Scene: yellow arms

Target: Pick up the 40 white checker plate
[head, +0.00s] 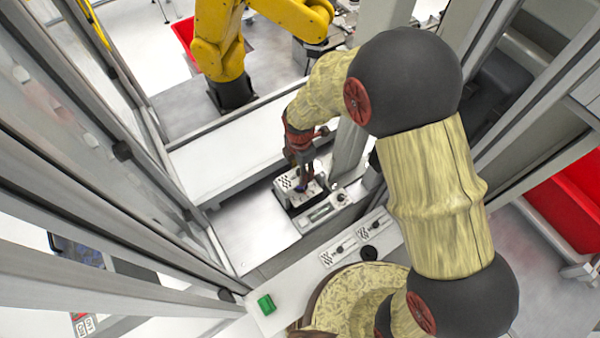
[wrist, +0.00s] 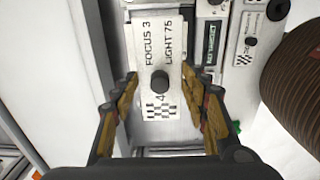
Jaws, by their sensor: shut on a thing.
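The white checker plate (wrist: 150,55) lies between my fingers in the wrist view. It carries the words FOCUS 3 and LIGHT 75, a black knob, a checker patch and a partly hidden number starting with 4. In the head view the plate (head: 287,183) shows on a dark-sided holder, partly covered by my gripper (head: 301,176). My gripper (wrist: 163,98) is shut on the plate, with one finger at each long side. The fingertips' contact is partly hard to see. I cannot tell whether the plate is clear of the holder.
Two similar checker plates (head: 338,252) (head: 375,228) lie on the white front ledge, near a black knob (head: 369,253) and a green block (head: 266,304). A yellow robot arm (head: 220,45) stands behind. Metal frame posts (head: 355,150) stand close by my arm.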

